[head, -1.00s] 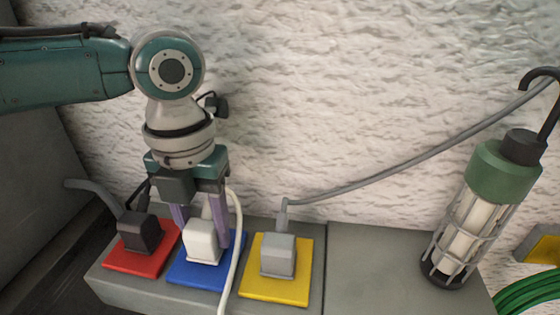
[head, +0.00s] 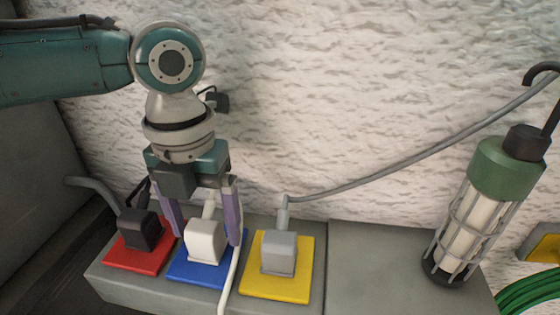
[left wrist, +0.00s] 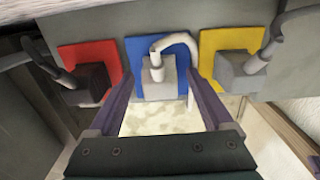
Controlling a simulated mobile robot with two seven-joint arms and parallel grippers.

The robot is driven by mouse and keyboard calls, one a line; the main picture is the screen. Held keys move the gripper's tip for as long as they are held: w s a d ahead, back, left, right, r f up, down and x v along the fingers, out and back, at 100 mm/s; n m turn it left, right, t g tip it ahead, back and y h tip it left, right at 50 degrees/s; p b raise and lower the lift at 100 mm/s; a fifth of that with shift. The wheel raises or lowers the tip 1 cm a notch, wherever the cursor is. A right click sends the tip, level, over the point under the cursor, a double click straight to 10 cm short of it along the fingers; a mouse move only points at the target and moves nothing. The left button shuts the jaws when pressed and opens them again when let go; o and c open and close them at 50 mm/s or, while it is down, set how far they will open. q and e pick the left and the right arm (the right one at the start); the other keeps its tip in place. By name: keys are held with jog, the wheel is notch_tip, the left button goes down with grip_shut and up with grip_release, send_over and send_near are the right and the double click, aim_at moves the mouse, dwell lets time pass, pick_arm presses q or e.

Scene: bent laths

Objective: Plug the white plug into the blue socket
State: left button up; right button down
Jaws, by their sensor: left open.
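The white plug (head: 205,240) sits on the blue socket (head: 190,270), its cable rising from the top and hanging down in front on the right. My left gripper (head: 203,225) is open, with one purple finger on each side of the white plug and a gap to it. In the left wrist view the white plug (left wrist: 157,70) stands against the blue socket (left wrist: 140,88), between the spread fingers (left wrist: 158,95). My right gripper is not in view.
A black plug (head: 140,230) is on the red socket (head: 118,257) to the left. A grey plug (head: 279,252) is on the yellow socket (head: 300,285) to the right. A caged green lamp (head: 480,205) stands further right, and the grey ledge (head: 370,265) between is clear.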

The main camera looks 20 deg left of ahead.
pick_arm(q)
notch_tip(320, 180, up, 9)
jog(key=shift+r, duration=0.1)
dwell(0.7)
